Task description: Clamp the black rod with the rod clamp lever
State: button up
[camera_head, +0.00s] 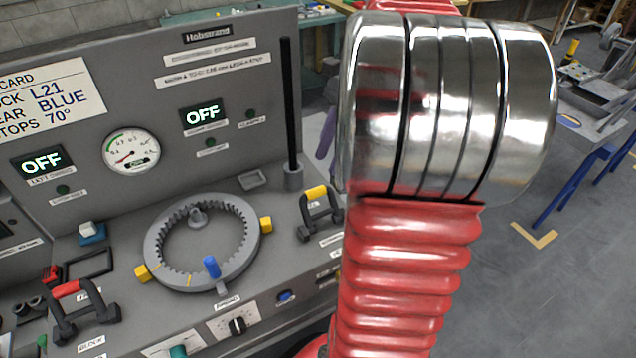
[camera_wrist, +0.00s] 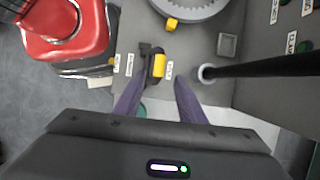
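The black rod (camera_head: 290,105) stands upright in a grey socket (camera_head: 293,178) at the panel's right; it also shows in the wrist view (camera_wrist: 265,65). Beside the socket is a lever with a yellow grip (camera_head: 317,193) on a black frame; its label is unreadable. In the wrist view the yellow grip (camera_wrist: 158,66) lies just beyond and roughly between the purple fingertips of my gripper (camera_wrist: 161,82). The fingers are apart and nothing is held; whether they touch the lever I cannot tell. In the head view my arm hides most of the gripper; one purple finger shows.
A toothed ring (camera_head: 156,260) with yellow tabs and a blue peg lies left of the yellow lever. A similar red-grip lever (camera_head: 66,290) is at far left. A small grey tray (camera_head: 252,179) is near the rod. The upright panel (camera_head: 225,80) stands behind.

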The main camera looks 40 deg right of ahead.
aim_at(316, 189)
jog(key=x, duration=0.7)
jog(key=shift+a+f, duration=0.15)
jog(key=shift+f, duration=0.2)
grip_shut()
jog(key=shift+a, duration=0.2)
jog(key=shift+d, duration=0.15)
